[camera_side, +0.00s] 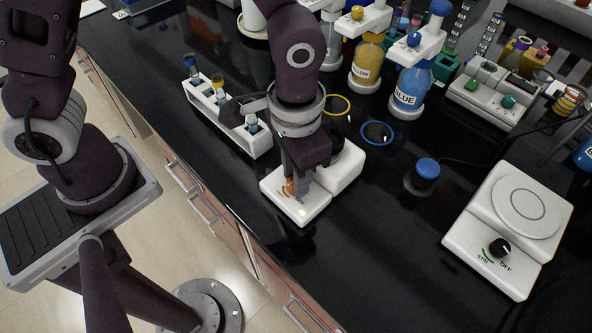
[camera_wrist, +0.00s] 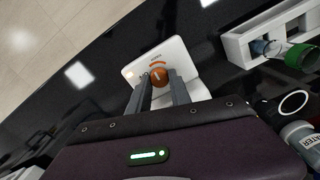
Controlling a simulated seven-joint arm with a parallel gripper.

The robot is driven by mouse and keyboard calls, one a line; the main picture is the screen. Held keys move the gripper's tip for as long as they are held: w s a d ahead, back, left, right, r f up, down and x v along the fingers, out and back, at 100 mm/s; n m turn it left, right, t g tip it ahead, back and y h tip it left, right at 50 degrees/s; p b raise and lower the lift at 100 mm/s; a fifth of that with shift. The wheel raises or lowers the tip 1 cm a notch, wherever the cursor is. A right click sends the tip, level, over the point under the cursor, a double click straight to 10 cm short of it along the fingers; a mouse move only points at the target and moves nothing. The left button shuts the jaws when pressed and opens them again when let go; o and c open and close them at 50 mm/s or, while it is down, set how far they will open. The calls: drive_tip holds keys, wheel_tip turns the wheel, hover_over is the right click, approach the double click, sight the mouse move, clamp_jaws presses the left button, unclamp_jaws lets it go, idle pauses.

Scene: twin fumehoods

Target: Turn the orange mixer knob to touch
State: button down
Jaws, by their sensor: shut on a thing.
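The mixer (camera_side: 342,172) is a small white device on the black bench, mostly under my gripper in the side view. Its orange knob (camera_wrist: 158,76) shows in the wrist view on the white front panel (camera_wrist: 176,53), with an orange arc marking beside it. In the side view only a bit of the knob (camera_side: 290,186) shows between the fingers. My gripper (camera_wrist: 159,84) points down at the panel and is shut on the knob, one finger on each side.
A white tube rack (camera_side: 236,124) stands left of my gripper. A yellow bottle (camera_side: 367,66) and a blue bottle (camera_side: 410,88) stand behind. A stirrer (camera_side: 508,226) with a black knob is at right.

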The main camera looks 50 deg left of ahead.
drive_tip(key=shift+m, duration=1.5)
drive_tip(key=c, duration=1.5)
unclamp_jaws()
drive_tip(key=shift+o, duration=0.2)
wheel_tip(320, 180, up, 7)
drive_tip(key=shift+r, duration=0.1)
